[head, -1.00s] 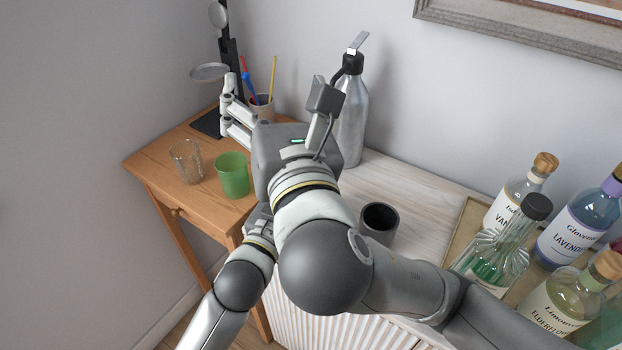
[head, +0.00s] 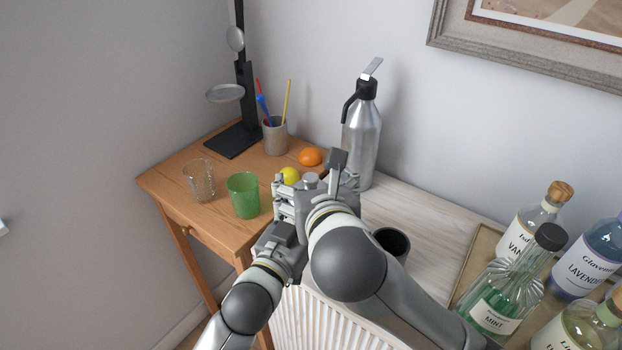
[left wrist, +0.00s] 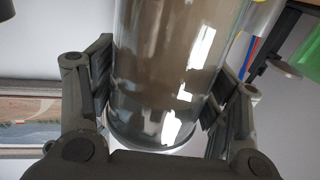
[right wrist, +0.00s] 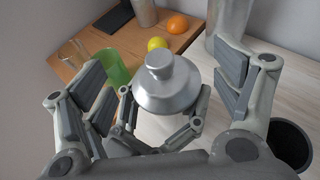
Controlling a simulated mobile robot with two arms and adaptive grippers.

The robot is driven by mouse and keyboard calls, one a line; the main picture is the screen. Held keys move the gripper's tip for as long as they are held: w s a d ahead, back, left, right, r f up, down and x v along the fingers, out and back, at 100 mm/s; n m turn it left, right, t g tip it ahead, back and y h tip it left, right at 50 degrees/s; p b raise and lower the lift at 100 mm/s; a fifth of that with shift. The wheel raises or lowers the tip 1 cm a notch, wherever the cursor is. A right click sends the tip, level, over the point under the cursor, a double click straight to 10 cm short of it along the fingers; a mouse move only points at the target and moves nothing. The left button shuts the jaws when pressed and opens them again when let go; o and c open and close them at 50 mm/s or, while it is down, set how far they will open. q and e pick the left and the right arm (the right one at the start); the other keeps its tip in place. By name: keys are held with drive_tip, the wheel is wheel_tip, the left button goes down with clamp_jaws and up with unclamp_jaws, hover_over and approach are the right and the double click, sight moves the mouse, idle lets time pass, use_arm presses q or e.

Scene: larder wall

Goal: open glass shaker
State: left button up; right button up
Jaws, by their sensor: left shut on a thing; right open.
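The glass shaker (left wrist: 175,75) is a clear glass body with a silver metal top. My left gripper (left wrist: 160,95) is shut around the glass. The shaker's domed metal top with its small cap (right wrist: 166,85) is on it in the right wrist view; in the head view the top (head: 311,180) shows small between my grippers. My right gripper (right wrist: 163,88) is open, its fingers on either side of the metal top and apart from it. In the head view my right gripper (head: 318,188) hides most of the shaker and of my left gripper (head: 285,215).
A green tumbler (head: 243,196), clear glass (head: 199,181), lemon (head: 290,175) and orange (head: 311,157) stand on the wooden table (head: 168,176). A steel siphon (head: 360,140) and dark cup (head: 391,243) are nearby. Bottles stand on a tray (head: 478,255) at right.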

sight(311, 179)
drive_tip(key=shift+x, duration=1.9)
drive_tip(key=shift+c, duration=0.4)
drive_tip(key=c, duration=1.1)
drive_tip(key=shift+r, duration=0.1)
drive_tip(key=shift+r, duration=0.2)
drive_tip(key=shift+r, duration=0.9)
